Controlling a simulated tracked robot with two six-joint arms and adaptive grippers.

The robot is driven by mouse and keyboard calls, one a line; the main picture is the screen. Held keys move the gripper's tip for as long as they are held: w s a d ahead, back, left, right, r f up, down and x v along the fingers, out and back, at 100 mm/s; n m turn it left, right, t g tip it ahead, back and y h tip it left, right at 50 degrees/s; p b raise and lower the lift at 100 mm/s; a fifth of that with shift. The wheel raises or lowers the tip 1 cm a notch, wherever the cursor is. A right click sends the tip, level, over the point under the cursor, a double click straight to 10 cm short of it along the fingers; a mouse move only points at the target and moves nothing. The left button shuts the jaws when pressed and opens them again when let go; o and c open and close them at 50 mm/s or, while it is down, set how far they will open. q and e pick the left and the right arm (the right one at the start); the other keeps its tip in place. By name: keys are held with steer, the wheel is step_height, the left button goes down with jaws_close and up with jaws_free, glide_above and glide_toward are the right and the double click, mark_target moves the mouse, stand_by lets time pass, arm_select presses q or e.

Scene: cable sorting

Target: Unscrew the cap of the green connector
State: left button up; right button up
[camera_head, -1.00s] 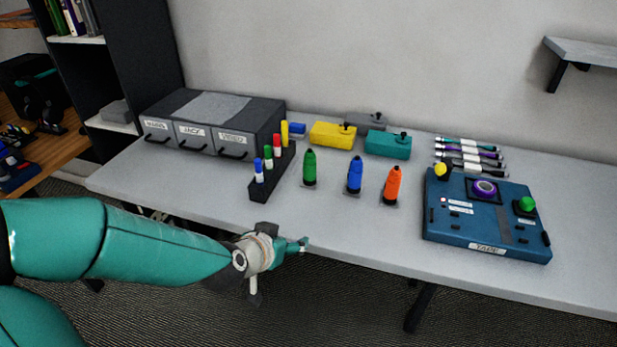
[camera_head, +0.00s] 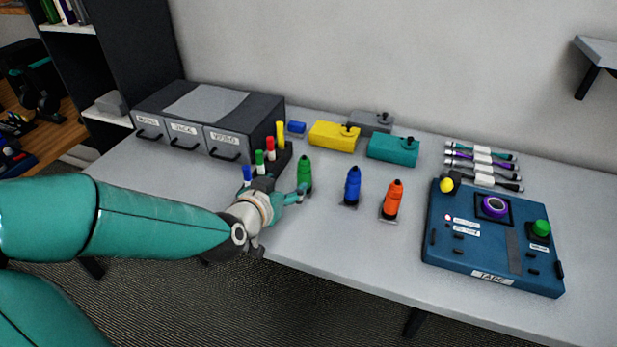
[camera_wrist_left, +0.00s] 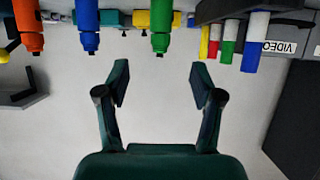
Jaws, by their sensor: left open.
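The green connector (camera_head: 305,173) stands upright on the table in the head view, left of the blue connector (camera_head: 352,185) and the orange connector (camera_head: 394,199). My left gripper (camera_head: 298,193) is close to its near side, low over the table. In the left wrist view, which looks upside down, the green connector (camera_wrist_left: 160,22) is at the top, lined up with the gap between my left gripper's fingers (camera_wrist_left: 160,82). The fingers are apart and nothing is between them. My right gripper is not in view.
A marker rack (camera_head: 283,166) with several markers stands just left of and behind my left gripper. A drawer box (camera_head: 205,125) is at the back left. Yellow (camera_head: 334,135) and teal (camera_head: 392,150) boxes stand behind. A blue tape station (camera_head: 490,245) is at the right. The front table is clear.

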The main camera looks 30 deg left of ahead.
mark_target(302, 170)
arm_select(q)
steer(key=p+x, duration=0.1)
steer(key=x, duration=0.6)
steer(key=shift+w+a+f, duration=0.1)
steer(key=shift+w+a, duration=0.1)
steer(key=shift+w, duration=0.3)
steer(key=p+x, duration=0.1)
steer(key=x, duration=0.4)
jaws_close()
